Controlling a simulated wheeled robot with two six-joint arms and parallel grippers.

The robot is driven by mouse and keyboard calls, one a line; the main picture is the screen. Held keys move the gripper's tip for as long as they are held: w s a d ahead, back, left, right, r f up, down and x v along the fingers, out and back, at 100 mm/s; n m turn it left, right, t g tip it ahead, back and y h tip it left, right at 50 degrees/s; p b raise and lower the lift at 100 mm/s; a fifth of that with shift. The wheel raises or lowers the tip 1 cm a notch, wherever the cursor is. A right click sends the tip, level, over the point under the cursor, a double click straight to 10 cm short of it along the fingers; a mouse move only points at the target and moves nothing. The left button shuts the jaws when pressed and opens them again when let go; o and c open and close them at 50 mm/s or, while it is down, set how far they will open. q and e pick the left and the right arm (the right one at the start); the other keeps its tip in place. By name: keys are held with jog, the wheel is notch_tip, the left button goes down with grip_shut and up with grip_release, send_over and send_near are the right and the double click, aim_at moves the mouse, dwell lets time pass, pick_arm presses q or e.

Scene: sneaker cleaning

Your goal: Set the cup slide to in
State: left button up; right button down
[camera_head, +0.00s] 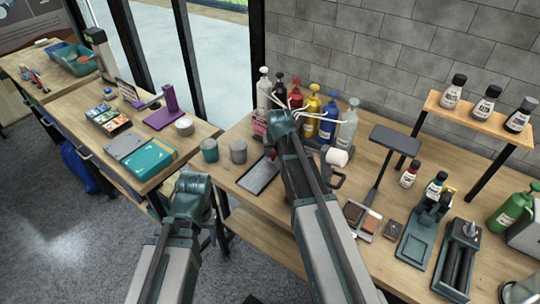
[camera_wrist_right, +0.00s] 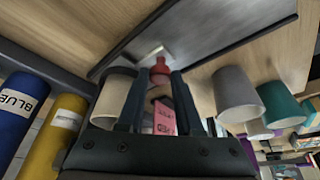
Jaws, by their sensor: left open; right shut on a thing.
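The cup slide (camera_head: 257,178) is a long dark-grey metal tray on the bench; its plate also shows in the right wrist view (camera_wrist_right: 205,38). A red knob (camera_wrist_right: 160,70) shows at its edge, between my right fingertips. My right gripper (camera_wrist_right: 155,78) is shut on this knob. A pink tag with print (camera_wrist_right: 164,119) shows between the fingers; I cannot tell what it belongs to. In the head view my right wrist and arm cover part of the slide and the jaws. My left gripper (camera_head: 195,190) is open and empty, off the bench's front left corner.
A teal cup (camera_head: 209,150) and a grey cup (camera_head: 238,152) stand just left of the slide. A beige cup (camera_wrist_right: 112,97) is close beside my right fingers. Several paint bottles, including blue (camera_head: 328,120) and yellow (camera_head: 312,104), stand behind. A black post stand (camera_head: 384,165) is on the right.

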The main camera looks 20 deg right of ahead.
jog(key=c, duration=0.6)
grip_release()
jog(key=shift+w+d, duration=0.2)
jog(key=shift+d, duration=0.05)
jog(key=shift+s+r, duration=0.1)
jog(key=p+v, duration=1.2)
jog(key=v, duration=0.1)
jog(key=shift+s+a+r+p, duration=0.15)
jog(key=shift+a+r+p, duration=0.05)
jog(key=shift+r+p, duration=0.2)
jog(key=shift+f, duration=0.1)
jog(key=s+a+f+n+g+b, duration=0.1)
jog(key=s+a+n+g, duration=0.1)
jog(key=s+a, duration=0.6)
jog(key=s+a+f+n+g+h, duration=0.1)
jog(key=s+a+f+n+g, duration=0.1)
jog(key=s+a, duration=0.6)
jog(key=s+n, duration=0.1)
jog(key=s, duration=0.4)
jog(key=shift+f+g+b, duration=0.15)
jog(key=shift+g+b, duration=0.25)
